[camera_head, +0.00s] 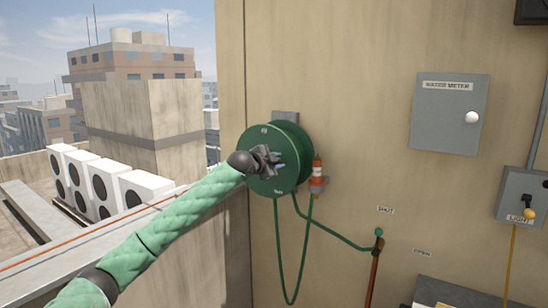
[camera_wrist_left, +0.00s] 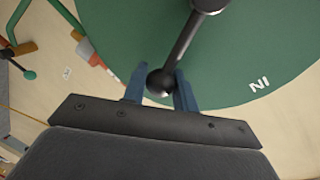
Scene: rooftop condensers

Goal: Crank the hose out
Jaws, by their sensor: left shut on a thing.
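The green hose reel (camera_head: 255,138) is mounted on the tan wall. A green hose (camera_head: 278,245) hangs from it in a loop and a length runs to a fitting at the right. In the left wrist view, the reel's face (camera_wrist_left: 110,22) carries the word IN, upside down. A dark crank arm (camera_wrist_left: 187,38) ends in a round black knob (camera_wrist_left: 160,82). My left gripper (camera_head: 279,161) is at the front of the reel, its blue fingers shut on the knob. The crank is mostly hidden by the gripper in the head view. My right gripper is not in view.
An orange-and-white nozzle (camera_head: 317,172) sits in a holder right of the reel. A green-knobbed valve lever (camera_head: 379,233) is near SHUT and OPEN labels. A water meter box (camera_head: 448,125) and a light switch box (camera_head: 520,193) are further right. A parapet and condensers (camera_head: 105,182) lie left.

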